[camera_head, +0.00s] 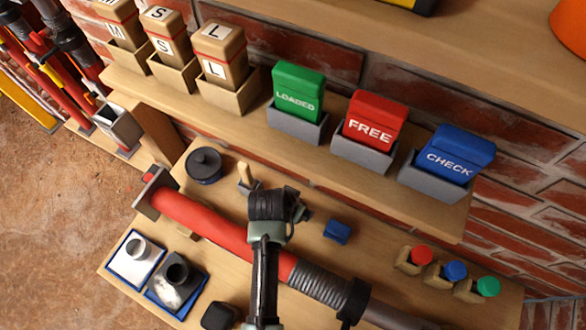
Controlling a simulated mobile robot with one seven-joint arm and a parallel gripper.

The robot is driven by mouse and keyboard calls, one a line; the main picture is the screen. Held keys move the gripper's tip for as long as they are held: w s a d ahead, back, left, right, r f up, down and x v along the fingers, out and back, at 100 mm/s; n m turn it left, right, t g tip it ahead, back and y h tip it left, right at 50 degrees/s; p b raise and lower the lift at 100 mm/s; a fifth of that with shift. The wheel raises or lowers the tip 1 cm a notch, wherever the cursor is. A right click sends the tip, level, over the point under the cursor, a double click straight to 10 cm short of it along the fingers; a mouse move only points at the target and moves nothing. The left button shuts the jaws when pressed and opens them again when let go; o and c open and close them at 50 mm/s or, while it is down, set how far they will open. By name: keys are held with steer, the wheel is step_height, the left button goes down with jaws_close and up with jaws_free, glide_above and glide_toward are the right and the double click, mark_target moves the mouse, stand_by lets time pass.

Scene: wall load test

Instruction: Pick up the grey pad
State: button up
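I cannot tell for sure which thing is the grey pad. A small dark grey rounded pad (220,316) lies at the lower edge of the wooden bench. A mottled grey and white plate (190,293) with a black knob lies on a blue-edged base to its upper left. My gripper (279,206) is a dark block at the end of my arm, above the middle of the bench and away from both. Its fingers cannot be made out clearly, and nothing is visibly held.
A red and grey tube (212,223) crosses the bench under my arm. A white plate (134,262), dark round pot (204,165), blue block (337,231) and coloured knobs (455,271) are around it. The shelf (305,155) above carries lettered blocks and LOADED, FREE and CHECK tags.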

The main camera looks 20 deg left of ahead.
jaws_close()
stand_by(0.3)
steer(key=shift+s+d+r, duration=0.1)
steer(key=shift+r, duration=0.05)
steer(key=shift+s+d+r, duration=0.15)
steer(key=shift+d+r, duration=0.25)
steer(key=shift+r, duration=0.05)
steer(key=s+d+r, duration=0.3)
steer(key=d, duration=0.2)
steer(key=s+d+r+b, duration=0.1)
steer(key=s+d+r, duration=0.2)
steer(key=d, duration=0.3)
steer(key=shift+d+r, duration=0.2)
steer(key=shift+r, duration=0.25)
